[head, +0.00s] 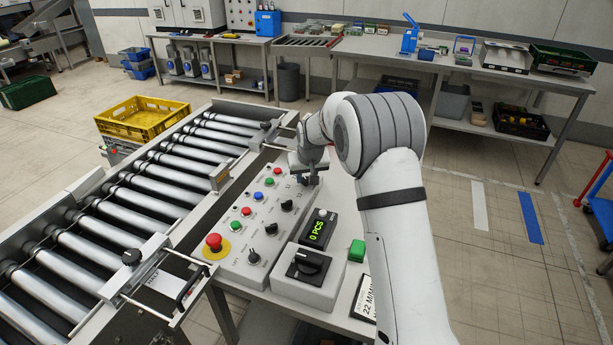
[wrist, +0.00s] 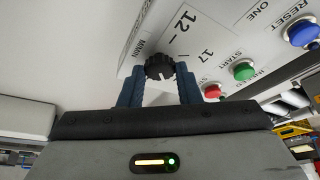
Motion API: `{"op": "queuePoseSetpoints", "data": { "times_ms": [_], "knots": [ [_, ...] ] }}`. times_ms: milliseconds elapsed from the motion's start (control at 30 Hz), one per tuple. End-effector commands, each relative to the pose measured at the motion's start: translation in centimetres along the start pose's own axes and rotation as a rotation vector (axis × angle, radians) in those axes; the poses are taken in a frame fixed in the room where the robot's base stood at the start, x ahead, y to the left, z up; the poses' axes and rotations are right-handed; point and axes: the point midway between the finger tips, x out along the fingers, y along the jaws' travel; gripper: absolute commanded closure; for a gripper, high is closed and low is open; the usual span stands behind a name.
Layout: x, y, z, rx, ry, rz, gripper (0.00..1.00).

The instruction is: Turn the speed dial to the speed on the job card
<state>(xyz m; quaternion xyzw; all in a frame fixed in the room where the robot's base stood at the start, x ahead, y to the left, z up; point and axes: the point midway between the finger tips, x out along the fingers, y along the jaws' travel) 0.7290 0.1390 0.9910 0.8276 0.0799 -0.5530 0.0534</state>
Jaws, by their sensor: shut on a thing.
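The speed dial (wrist: 159,67) is a small black ribbed knob on the light panel, between the two blue fingers of my gripper (wrist: 160,76) in the wrist view. The fingers are shut on it from both sides. Printed marks 12 and 17 show beside it; other marks are hidden, and I cannot tell its exact setting. In the head view my gripper (head: 306,171) is at the far end of the control panel (head: 232,265) and hides the dial. The job card (head: 364,300), reading 22 M/MIN, lies at the table's front right, partly behind my arm.
A red emergency stop (head: 214,241), a black rotary switch (head: 306,264) and a counter (head: 318,230) reading 0 PCS stand nearer. Green (wrist: 244,71), red (wrist: 212,90) and blue (wrist: 302,33) buttons are close to my fingers. A roller conveyor (head: 130,196) runs along the left.

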Motion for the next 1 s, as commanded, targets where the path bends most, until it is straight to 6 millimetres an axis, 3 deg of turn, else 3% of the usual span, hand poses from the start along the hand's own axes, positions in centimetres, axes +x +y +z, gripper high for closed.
{"op": "queuePoseSetpoints", "data": {
  "times_ms": [600,1000],
  "knots": [
    [0.21,0.31,0.05,-0.227,-0.001,-0.094,0.92],
    [0.02,0.31,-0.02,-0.25,-0.001,-0.103,0.93]
  ]
}}
